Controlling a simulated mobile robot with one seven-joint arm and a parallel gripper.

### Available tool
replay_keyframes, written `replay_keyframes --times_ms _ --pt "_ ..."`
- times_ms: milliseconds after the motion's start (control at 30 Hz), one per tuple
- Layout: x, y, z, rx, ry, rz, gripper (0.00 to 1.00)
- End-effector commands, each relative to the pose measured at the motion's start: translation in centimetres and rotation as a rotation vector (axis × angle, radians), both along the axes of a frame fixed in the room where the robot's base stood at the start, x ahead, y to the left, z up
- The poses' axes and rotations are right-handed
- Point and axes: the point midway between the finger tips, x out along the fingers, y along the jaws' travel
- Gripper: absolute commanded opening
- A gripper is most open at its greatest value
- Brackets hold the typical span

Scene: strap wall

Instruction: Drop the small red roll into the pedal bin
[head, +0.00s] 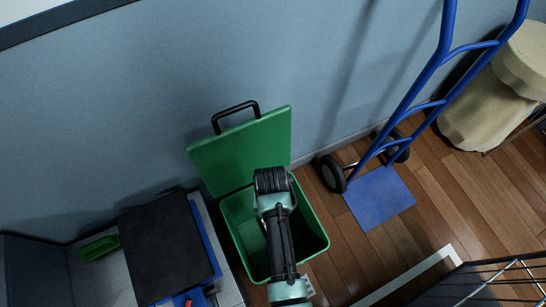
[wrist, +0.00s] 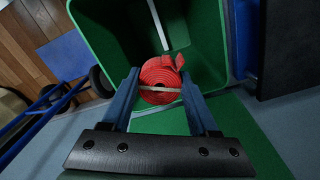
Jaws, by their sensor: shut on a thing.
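The small red roll (wrist: 161,81), a coiled strap with a pale band across it, is between the two fingers of my gripper (wrist: 161,84) in the wrist view. The fingers are shut on it. Behind it in that view is the open inside of the green pedal bin (wrist: 110,50). In the head view the pedal bin (head: 310,225) stands on the floor by the wall with its lid (head: 240,150) raised. My arm reaches over the bin's opening there. My arm hides the fingers and the roll in the head view.
A blue hand truck (head: 408,110) stands right of the bin, its plate (head: 380,197) on the wooden floor. A black-topped case (head: 168,245) is left of the bin. A beige sack (head: 490,105) is at the far right. A wire basket (head: 500,280) is at lower right.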

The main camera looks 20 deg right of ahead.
Motion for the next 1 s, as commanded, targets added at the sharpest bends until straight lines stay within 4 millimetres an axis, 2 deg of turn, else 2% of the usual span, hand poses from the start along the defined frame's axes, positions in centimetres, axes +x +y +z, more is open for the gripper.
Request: replay_keyframes --times_ms 33,100,533,1000 --pt "0.0 -0.5 -2.2 0.001 0.0 -0.021 0.07" --pt "-0.1 -1.0 -3.1 0.001 0.0 -0.045 0.07" --pt "-0.2 -1.9 -5.4 0.003 0.001 -0.087 0.07" --pt "-0.2 -1.8 -10.1 0.002 0.0 -0.085 0.07"
